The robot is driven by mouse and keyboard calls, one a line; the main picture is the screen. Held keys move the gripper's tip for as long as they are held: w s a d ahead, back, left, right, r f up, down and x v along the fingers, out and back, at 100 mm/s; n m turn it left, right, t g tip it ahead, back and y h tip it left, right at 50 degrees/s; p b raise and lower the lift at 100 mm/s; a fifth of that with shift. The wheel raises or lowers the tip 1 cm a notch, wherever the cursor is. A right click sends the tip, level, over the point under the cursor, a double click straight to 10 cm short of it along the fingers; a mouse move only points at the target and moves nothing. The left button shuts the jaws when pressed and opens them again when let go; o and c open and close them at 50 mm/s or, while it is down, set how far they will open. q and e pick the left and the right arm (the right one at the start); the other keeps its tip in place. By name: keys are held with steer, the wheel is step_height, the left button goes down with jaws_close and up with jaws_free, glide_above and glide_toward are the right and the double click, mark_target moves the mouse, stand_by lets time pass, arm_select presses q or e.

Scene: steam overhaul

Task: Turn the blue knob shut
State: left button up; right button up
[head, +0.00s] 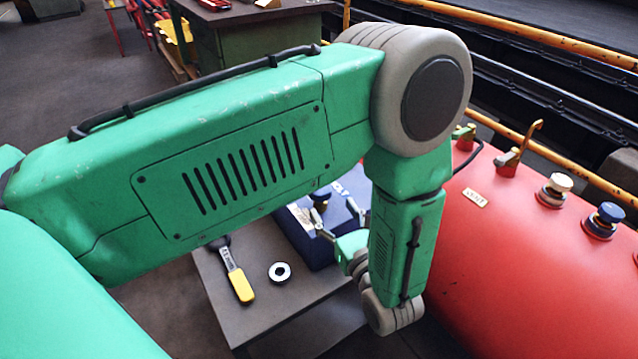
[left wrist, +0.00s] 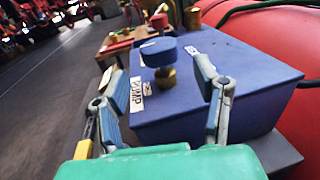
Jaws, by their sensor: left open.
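A blue knob (left wrist: 158,50) on a brass stem stands upright on a blue box (left wrist: 225,106) labelled PUMP in the left wrist view. In the head view this knob (head: 320,197) is partly hidden by my arm, as is the box (head: 297,240). My left gripper (left wrist: 162,84) is open, with one finger on each side of the knob and stem and no clear contact. It also shows in the head view (head: 341,217). A second blue knob (head: 605,219) sits on the red tank at the right. My right gripper is not in view.
The red tank (head: 540,260) lies beside the grey table (head: 255,312) and also carries a cream knob (head: 556,188). A yellow-handled tool (head: 238,281) and a metal ring (head: 280,272) lie on the table. Yellow rails (head: 535,36) run behind.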

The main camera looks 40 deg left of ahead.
arm_select(q)
steer(key=b+x, duration=0.1)
steer(key=x, duration=0.8)
steer(key=shift+w+a, duration=0.15)
steer(key=shift+a, duration=0.2)
steer(key=shift+c, duration=0.5)
jaws_close()
steer(key=shift+f, duration=0.15)
